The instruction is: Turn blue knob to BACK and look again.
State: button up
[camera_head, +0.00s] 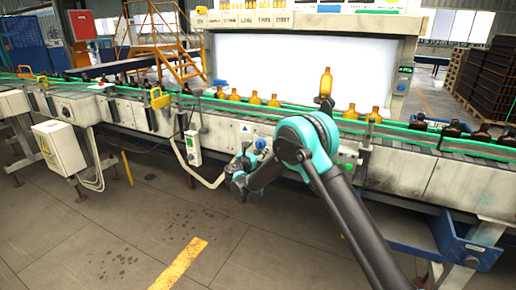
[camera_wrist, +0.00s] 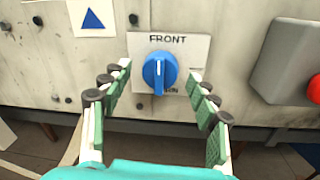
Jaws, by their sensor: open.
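The blue knob (camera_wrist: 160,70) sits on a light plate (camera_wrist: 194,46) in the wrist view. FRONT is printed above it; lettering below is partly covered, with only "RN" legible. In the head view, the knob (camera_head: 261,143) shows on the conveyor's front panel, just right of my gripper (camera_head: 243,165). One amber bottle (camera_head: 326,82) stands raised on a dark support before the lit white panel.
A grey box with a red button (camera_wrist: 315,90) is right of the knob. More amber bottles (camera_head: 254,98) stand along the green-railed conveyor (camera_head: 410,131). A sign row (camera_head: 245,21) tops the lit panel. A blue tray (camera_head: 470,252) juts out at lower right.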

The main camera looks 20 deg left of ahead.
jog(key=shift+w, duration=0.5)
jog(key=c, duration=1.2)
jog(key=shift+o, duration=0.2)
jog(key=shift+m, duration=0.3)
jog(key=m, duration=0.6)
jog(key=m+h, duration=0.1)
jog(key=m, duration=0.5)
jog(key=m+t, duration=0.1)
jog(key=m, duration=0.5)
jog(key=shift+f, duration=0.25)
jog(key=shift+m+h, duration=0.3)
